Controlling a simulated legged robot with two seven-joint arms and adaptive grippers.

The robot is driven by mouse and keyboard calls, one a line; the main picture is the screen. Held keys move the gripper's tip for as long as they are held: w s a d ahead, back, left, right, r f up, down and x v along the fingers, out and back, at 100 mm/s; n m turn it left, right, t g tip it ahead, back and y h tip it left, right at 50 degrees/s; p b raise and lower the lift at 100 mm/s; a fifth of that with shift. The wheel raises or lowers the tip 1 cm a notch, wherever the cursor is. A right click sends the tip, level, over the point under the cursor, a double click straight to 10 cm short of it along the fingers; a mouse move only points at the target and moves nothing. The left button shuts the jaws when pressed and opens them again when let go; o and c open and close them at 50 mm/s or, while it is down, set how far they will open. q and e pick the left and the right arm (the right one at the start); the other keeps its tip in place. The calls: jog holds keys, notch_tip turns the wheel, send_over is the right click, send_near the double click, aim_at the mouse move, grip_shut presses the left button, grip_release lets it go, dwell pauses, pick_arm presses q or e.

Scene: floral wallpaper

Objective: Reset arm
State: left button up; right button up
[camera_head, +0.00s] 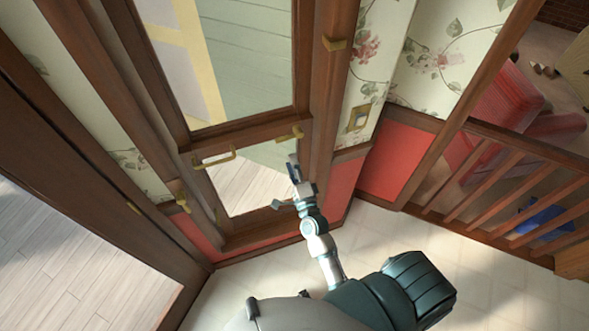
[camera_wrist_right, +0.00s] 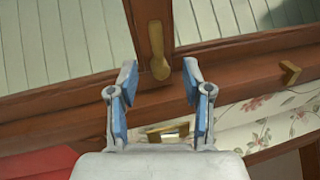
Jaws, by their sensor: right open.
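My right gripper (camera_head: 286,182) is stretched out in front of a brown wooden door with glass panes in the head view. In the right wrist view the right gripper (camera_wrist_right: 160,90) is open, with blue pads on both fingers and nothing between them. A brass door handle (camera_wrist_right: 158,50) shows just beyond the fingertips there, apart from them. In the head view this handle (camera_head: 290,133) sits on the door's middle rail, above the gripper. My left gripper does not show in either view.
Floral wallpaper and a red lower panel (camera_head: 395,150) flank the door. Pale floor (camera_head: 400,235) is clear at the lower right.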

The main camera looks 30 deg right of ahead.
jog(key=shift+v, duration=1.1)
jog(key=shift+f, duration=0.1)
jog(key=s+a+f+n+g+y+b, duration=0.1)
jog(key=s+a+f+n+g, duration=0.2)
jog(key=f, duration=1)
jog(key=s+a+f+n+g+y+b, duration=0.15)
jog(key=s+f+n+g, duration=0.35)
jog(key=f, duration=0.9)
jog(key=s+a+f+n+g+y, duration=0.25)
jog(key=f+n, duration=0.25)
jog(key=f, duration=0.8)
jog(key=s+d+f+n+g+h+b, duration=0.15)
jog(key=s+f+n+g, duration=0.3)
jog(key=s+f, duration=1.05)
jog(key=s+d+f+n+g, duration=0.2)
jog(key=s+f, duration=0.1)
jog(key=s, duration=0.6)
jog(key=s+d+f+n+g+b, duration=0.1)
jog(key=s+d+f+n+g, duration=0.1)
jog(key=s, duration=0.7)
notch_tip(320, 180, down, 2)
jog(key=shift+d+f+n+h, duration=0.1)
jog(key=shift+d+n+h, duration=0.25)
jog(key=shift+d+n, duration=0.4)
